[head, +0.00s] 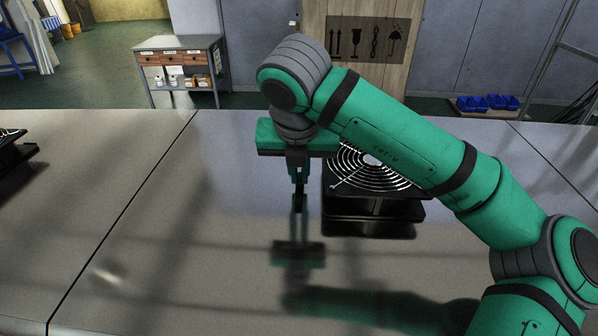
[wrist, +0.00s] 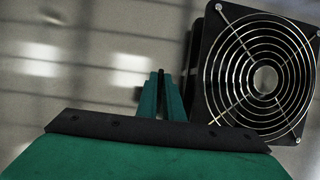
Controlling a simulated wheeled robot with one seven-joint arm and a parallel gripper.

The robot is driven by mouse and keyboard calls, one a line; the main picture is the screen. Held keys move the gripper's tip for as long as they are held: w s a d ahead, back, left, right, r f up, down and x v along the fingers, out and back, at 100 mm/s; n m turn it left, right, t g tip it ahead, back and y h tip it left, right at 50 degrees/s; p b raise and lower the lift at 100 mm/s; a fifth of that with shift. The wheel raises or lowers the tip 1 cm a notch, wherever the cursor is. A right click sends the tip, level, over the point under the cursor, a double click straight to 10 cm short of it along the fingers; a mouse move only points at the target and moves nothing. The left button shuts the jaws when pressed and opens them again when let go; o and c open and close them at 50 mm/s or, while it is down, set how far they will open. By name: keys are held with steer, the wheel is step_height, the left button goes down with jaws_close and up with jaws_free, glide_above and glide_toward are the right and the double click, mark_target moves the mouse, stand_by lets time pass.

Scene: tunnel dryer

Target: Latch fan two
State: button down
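A black square fan (head: 372,168) with a round silver wire guard sits on the grey table, right of my gripper and partly behind my arm in the head view. It also fills the right side of the wrist view (wrist: 262,78). No latch or number can be made out on it. My gripper (head: 299,205) points down over the table, just left of the fan and apart from it. In the wrist view its green fingers (wrist: 161,75) are together with only a thin dark line between them, and I see nothing held.
The shiny grey table (head: 150,230) is clear to the left and in front. Another dark unit (head: 12,152) sits at the far left edge. A wooden crate (head: 312,30), a drawer bench (head: 180,62) and blue bins (head: 487,103) stand beyond the table.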

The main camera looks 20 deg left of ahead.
stand_by(0.3)
steer(key=n, duration=0.1)
steer(key=n+y, duration=0.1)
steer(key=n, duration=0.2)
steer(key=shift+w+d+n+g+y, duration=0.2)
steer(key=shift+d+n+g+y, duration=0.05)
steer(key=shift+n+g+y, duration=0.15)
steer(key=n+g, duration=0.1)
steer(key=n, duration=0.1)
steer(key=n+y, duration=0.1)
steer(key=n, duration=0.2)
steer(key=shift+w+d+r+g, duration=0.1)
steer(key=shift+w+g, duration=0.1)
steer(key=shift+g, duration=0.2)
steer(key=n, duration=0.2)
steer(key=n+g, duration=0.1)
steer(key=n, duration=0.1)
steer(key=n+g, duration=0.1)
steer(key=n, duration=0.1)
steer(key=shift+w+n+y, duration=0.3)
steer(key=shift+n, duration=0.1)
steer(key=shift+n+g, duration=0.5)
steer(key=shift+n, duration=0.1)
steer(key=shift+s, duration=0.1)
steer(key=c, duration=1.9)
jaws_free()
